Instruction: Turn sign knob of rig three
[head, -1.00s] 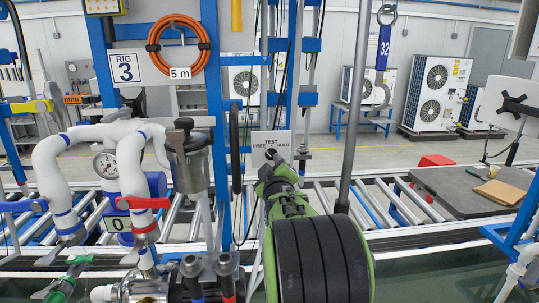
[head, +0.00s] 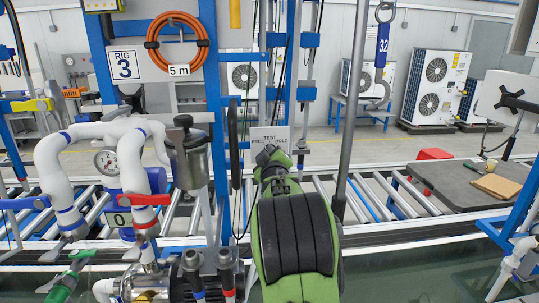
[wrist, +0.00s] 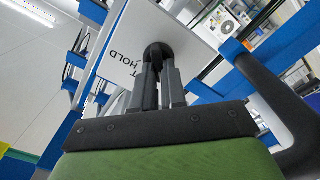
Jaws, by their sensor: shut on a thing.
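The sign of rig three is a small white plate (head: 284,132) marked TEST, FREE and HOLD, in the middle of the head view. My gripper (head: 271,157) is in front of the plate's lower part and hides the knob there. In the wrist view the white plate (wrist: 186,22) appears tilted, with HOLD readable. A dark round knob (wrist: 157,50) is on its face. My gripper (wrist: 158,75) is shut on this knob, with both fingers at it. Which way the knob points cannot be told.
The RIG 3 label (head: 124,65) and an orange hose coil (head: 178,44) hang on the blue frame. White pipes with a gauge (head: 107,161) and a metal canister (head: 188,158) stand left of my arm. A grey upright pole (head: 356,100) stands close on the right.

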